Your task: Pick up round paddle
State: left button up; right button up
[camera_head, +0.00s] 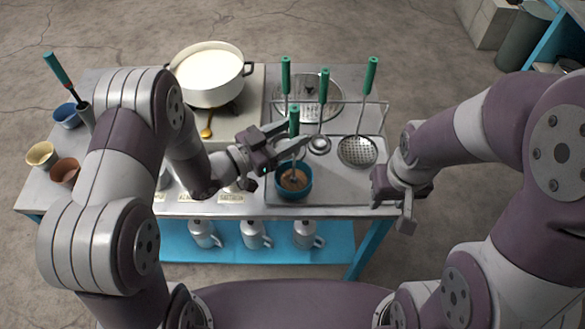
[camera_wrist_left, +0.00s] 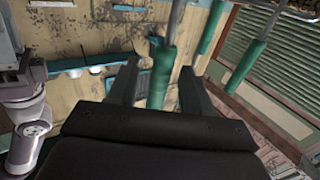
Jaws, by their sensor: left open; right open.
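Several green-handled tools show at the back of the metal worktop. A skimmer (camera_head: 357,151) with a round perforated head and a small ladle (camera_head: 320,145) hang there. A tool with a green handle (camera_head: 294,118) stands nearest my left gripper, its metal shaft running down toward the teal bowl (camera_head: 294,188); its head cannot be made out. My left gripper (camera_head: 292,140) is open, its fingers at that handle. In the left wrist view the handle (camera_wrist_left: 158,78) shows between the spread fingers. My right gripper (camera_head: 405,208) is open and empty, right of the worktop.
A white pot (camera_head: 210,72) of white liquid stands at the back left. A yellow cup (camera_head: 42,155), a brown cup (camera_head: 65,170) and a blue bowl (camera_head: 67,116) are at the left edge. Metal mugs (camera_head: 254,235) sit on the blue lower shelf (camera_head: 335,255).

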pick_arm(q)
jog(key=shift+f+x, duration=0.2)
jog(key=shift+x, duration=0.85)
jog(key=shift+s+a, duration=0.1)
jog(key=shift+a, duration=0.15)
jog(key=shift+c, duration=1.2)
jog(key=shift+s+r, duration=0.1)
jog(key=c, duration=0.5)
grip_shut()
